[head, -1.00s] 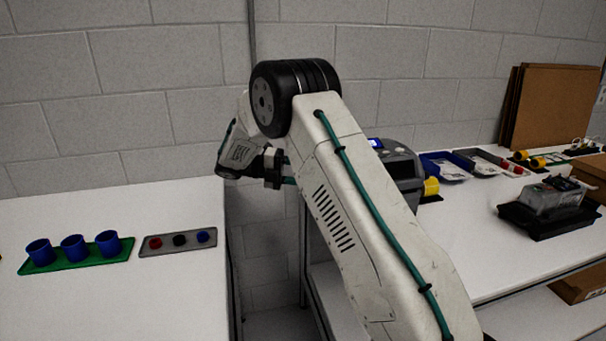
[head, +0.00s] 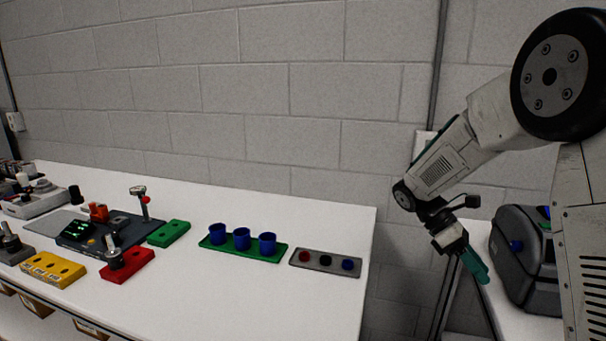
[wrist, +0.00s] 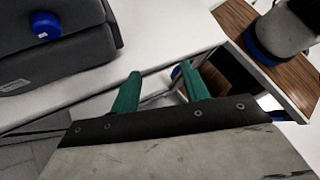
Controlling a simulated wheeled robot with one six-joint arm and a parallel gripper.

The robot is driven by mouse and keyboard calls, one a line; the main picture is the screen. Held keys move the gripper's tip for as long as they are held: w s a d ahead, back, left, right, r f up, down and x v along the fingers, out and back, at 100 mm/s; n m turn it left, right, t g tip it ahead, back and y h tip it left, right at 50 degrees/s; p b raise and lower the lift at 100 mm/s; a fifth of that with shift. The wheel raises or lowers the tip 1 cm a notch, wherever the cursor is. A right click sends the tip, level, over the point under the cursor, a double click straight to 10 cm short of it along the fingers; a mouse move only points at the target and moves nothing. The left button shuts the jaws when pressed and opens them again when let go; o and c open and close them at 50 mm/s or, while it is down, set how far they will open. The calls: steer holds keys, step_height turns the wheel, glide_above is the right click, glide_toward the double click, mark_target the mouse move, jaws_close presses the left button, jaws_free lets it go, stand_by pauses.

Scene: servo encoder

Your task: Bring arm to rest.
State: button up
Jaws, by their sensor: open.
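My gripper (head: 478,268) hangs at the right of the head view, pointing down over the gap between the two tables. In the wrist view my gripper (wrist: 160,88) shows two green fingers standing apart, with nothing between them. My arm comes in from the right side of the head view, bent at a large black joint. The gripper is close to the edge of the right table and clear of the items on the left table.
The left table (head: 180,290) holds a green tray (head: 246,252) with blue cups, a grey strip (head: 325,263) with coloured buttons, and a red block (head: 127,265). A dark grey machine (head: 525,260) stands close right of my gripper. It also shows in the wrist view (wrist: 75,40).

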steer(key=s+a+r+m+t+y, duration=0.2)
steer(key=s+a+r+m+t, duration=0.1)
steer(key=s, duration=0.5)
steer(key=s+a+r+m+t+y, duration=0.2)
steer(key=s+a+r+m+t, duration=0.1)
steer(key=s, duration=0.6)
steer(key=s+a+r+m+t+y, duration=0.2)
steer(key=s+a+m+t+y, duration=0.1)
steer(key=s+m, duration=0.3)
steer(key=s+a, duration=0.1)
steer(key=s, duration=0.1)
steer(key=shift+s+a+r+m, duration=0.2)
steer(key=shift+s+r+m, duration=0.1)
steer(key=shift+r+m, duration=0.1)
